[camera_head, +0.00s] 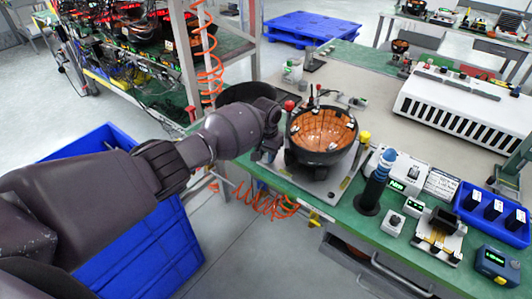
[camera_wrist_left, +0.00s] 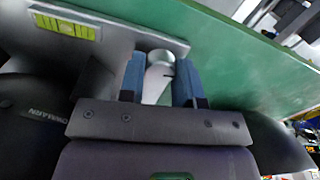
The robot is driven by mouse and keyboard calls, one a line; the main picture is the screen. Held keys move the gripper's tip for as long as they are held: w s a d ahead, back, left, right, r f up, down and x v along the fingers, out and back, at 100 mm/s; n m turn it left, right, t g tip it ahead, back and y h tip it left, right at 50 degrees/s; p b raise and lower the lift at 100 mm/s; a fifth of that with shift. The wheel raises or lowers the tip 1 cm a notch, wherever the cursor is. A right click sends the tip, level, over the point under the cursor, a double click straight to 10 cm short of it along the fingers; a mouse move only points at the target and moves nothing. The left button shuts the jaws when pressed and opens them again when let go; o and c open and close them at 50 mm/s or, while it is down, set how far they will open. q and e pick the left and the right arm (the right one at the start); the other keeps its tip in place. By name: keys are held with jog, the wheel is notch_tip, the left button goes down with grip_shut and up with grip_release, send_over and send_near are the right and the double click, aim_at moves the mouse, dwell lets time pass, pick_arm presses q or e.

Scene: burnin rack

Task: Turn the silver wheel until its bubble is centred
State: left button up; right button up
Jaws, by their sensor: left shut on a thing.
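My left gripper (camera_head: 266,153) reaches the left front corner of the grey base plate (camera_head: 318,187) under a black bowl (camera_head: 322,150) with an orange inside. In the left wrist view, the two blue fingers of the gripper (camera_wrist_left: 159,82) are shut on the silver wheel (camera_wrist_left: 158,70), which sits between them at the plate's edge. In the head view the gripper hides this wheel. A yellow-green bubble vial (camera_wrist_left: 65,25) lies on the plate at the upper left of the wrist view. Where its bubble stands, I cannot tell. My right gripper is not in view.
A red knob (camera_head: 289,105) and a yellow knob (camera_head: 364,136) stand near the bowl. A blue-topped dark post (camera_head: 375,180) and small devices are to the right on the green bench edge (camera_head: 345,222). A blue bin (camera_head: 150,250) is below my left arm.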

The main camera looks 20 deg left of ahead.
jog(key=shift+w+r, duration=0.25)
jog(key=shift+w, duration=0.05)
